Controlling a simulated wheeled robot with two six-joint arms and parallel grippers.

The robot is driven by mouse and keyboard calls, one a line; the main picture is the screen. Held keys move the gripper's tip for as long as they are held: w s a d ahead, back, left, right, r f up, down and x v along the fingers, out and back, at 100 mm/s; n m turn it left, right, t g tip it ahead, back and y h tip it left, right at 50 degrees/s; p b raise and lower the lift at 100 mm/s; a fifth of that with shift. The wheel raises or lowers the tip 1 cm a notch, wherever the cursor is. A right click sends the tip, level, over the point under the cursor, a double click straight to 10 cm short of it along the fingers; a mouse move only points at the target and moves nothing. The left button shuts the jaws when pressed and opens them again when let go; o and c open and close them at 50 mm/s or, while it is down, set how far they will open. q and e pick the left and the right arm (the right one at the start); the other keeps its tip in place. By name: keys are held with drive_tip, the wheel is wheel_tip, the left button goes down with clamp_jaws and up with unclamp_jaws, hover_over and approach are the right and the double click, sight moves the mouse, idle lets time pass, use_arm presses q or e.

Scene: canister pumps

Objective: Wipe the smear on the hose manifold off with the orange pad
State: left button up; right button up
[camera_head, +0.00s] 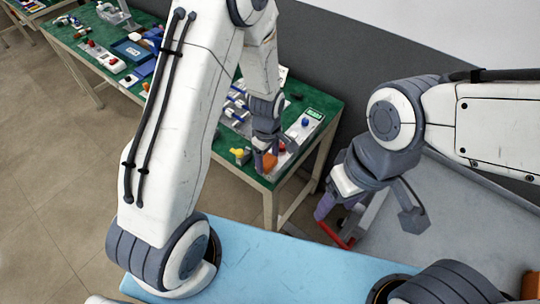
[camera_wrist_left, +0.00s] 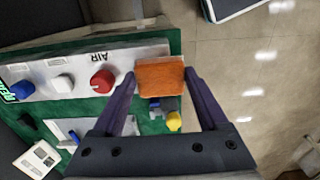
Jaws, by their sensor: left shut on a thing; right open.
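My left gripper (camera_head: 265,154) is shut on the orange pad (camera_head: 270,162), above the near right corner of the green table. In the left wrist view the pad (camera_wrist_left: 160,77) sits between the two purple fingers (camera_wrist_left: 163,80), overlapping the end of a pale panel marked AIR (camera_wrist_left: 75,75) with red, white and blue knobs. I cannot tell whether the pad touches the panel. Blue and grey fittings (camera_head: 237,102), possibly the hose manifold, lie left of the gripper. No smear can be made out. My right gripper (camera_head: 337,212) is open, away from the table.
Small yellow and blue parts (camera_wrist_left: 170,115) lie beside the pad near the table edge. The green table (camera_head: 325,100) holds other panels and a blue tray (camera_head: 132,50) farther left. A light blue surface (camera_head: 275,262) is in front. Floor shows beyond the table edge.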

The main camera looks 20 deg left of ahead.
use_arm(q)
drive_tip(key=shift+s, duration=0.1)
idle(0.3)
drive_tip(key=shift+w+d, duration=0.2)
drive_tip(key=shift+w, duration=0.35)
drive_tip(key=shift+w+d, duration=0.2)
drive_tip(key=shift+w, duration=0.3)
wheel_tip(320, 180, up, 9)
drive_tip(key=p, duration=0.8)
